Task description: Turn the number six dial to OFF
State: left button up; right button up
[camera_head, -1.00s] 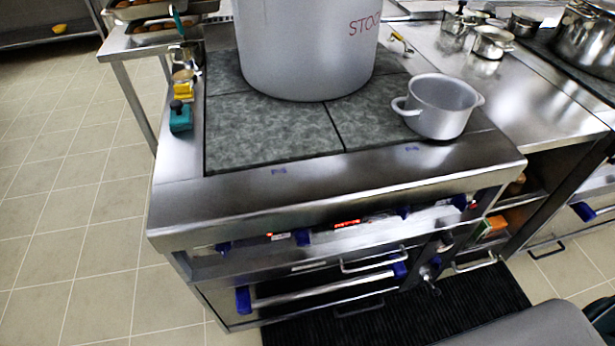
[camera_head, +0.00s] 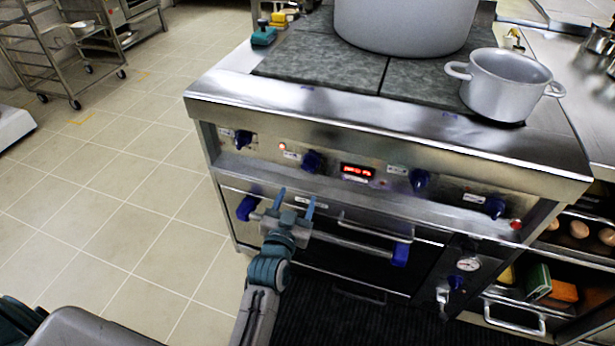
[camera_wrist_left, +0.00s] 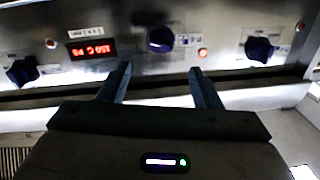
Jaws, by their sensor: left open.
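Several blue dials line the steel control panel (camera_head: 340,188) of the stove in the head view. They are the far left dial (camera_head: 243,139), the second dial (camera_head: 312,160), the third dial (camera_head: 419,180) and the right dial (camera_head: 495,206). Their numbers and OFF marks are too small to read, so I cannot tell which is six. My left gripper (camera_head: 296,196) is open, below the second dial, with nothing visible between its fingers. In the left wrist view, its fingers (camera_wrist_left: 160,82) point at the panel, with a dial (camera_wrist_left: 161,39) beyond, between the fingertips. My right gripper is out of view.
A lit red display (camera_head: 357,171) sits between the middle dials. An oven handle (camera_head: 352,241) runs below the panel, close to my left gripper. A grey pot (camera_head: 505,84) and a large stockpot (camera_head: 405,25) stand on the stove. Tiled floor (camera_head: 120,200) is open at left.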

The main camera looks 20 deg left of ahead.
aim_at(307, 171)
pick_arm(q)
jog(key=w, duration=0.3)
jog(key=w+b, duration=0.1)
jog(key=w, duration=0.6)
jog(key=shift+w+a, duration=0.25)
jog(key=shift+w, duration=0.1)
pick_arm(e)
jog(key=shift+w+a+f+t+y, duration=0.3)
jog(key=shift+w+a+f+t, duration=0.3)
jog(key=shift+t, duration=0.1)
pick_arm(q)
jog(key=shift+c, duration=0.5)
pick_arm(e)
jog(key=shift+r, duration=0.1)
pick_arm(q)
jog(key=c, duration=0.9)
